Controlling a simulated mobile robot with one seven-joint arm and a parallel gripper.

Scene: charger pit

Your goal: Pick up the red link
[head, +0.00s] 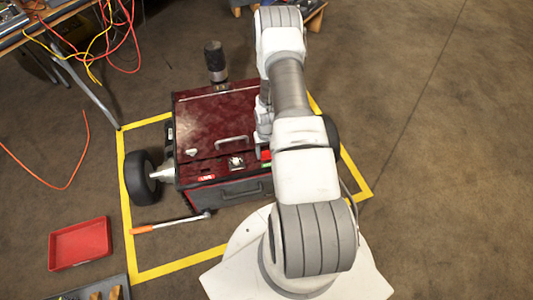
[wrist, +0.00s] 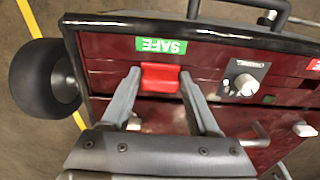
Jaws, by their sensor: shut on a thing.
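The red link (wrist: 160,78) is a small red block at the dark red machine's panel, beside a green SAFE label (wrist: 161,46) in the wrist view. My gripper (wrist: 160,76) has one grey finger on each side of the link and is shut on it. I cannot tell whether the link is seated in the panel or slightly off it. In the head view a bit of the red link (head: 266,155) shows beside my arm, which hides most of my gripper.
The dark red machine (head: 207,125) has a lid handle, black wheels and a grey knob (wrist: 246,84). Yellow floor tape surrounds it. An orange-handled bar (head: 165,226) lies in front. A red tray (head: 80,243) is at lower left. A cable-strewn table stands upper left. Floor at right is clear.

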